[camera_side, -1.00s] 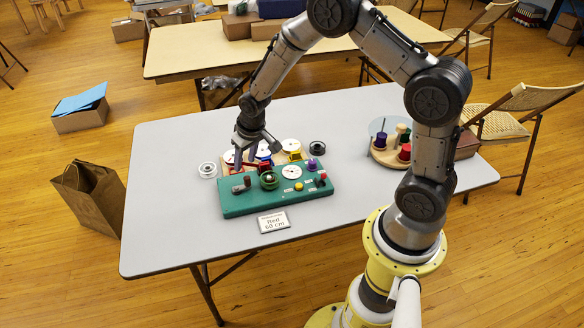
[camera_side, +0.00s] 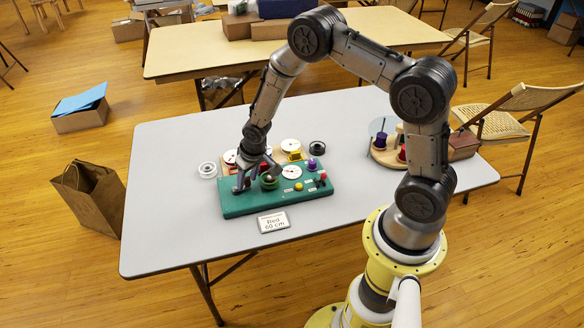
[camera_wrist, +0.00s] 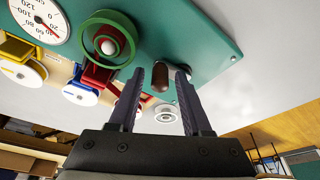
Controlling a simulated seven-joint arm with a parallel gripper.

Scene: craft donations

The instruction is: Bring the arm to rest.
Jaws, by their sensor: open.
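My gripper (camera_side: 256,180) hangs over the left part of the green board (camera_side: 237,208), pointing down at it. In the wrist view my gripper (camera_wrist: 171,72) has its two dark fingers apart. A dark brown knob (camera_wrist: 160,78) on the board shows in the gap between the fingers. I cannot tell whether the fingers touch it. Nothing is seen held. A green ring-shaped part with a pale ball (camera_wrist: 107,46) is beside the fingers, to the left. My arm is bent in an arch over the grey table (camera_side: 165,235).
A card reading "Red 60 cm" (camera_side: 273,221) lies in front of the board. A white ring (camera_side: 207,170) and a dark ring (camera_side: 317,148) lie nearby. A round wooden stand with spools (camera_side: 383,157) is at the right, partly behind my arm. The table's left side is clear.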

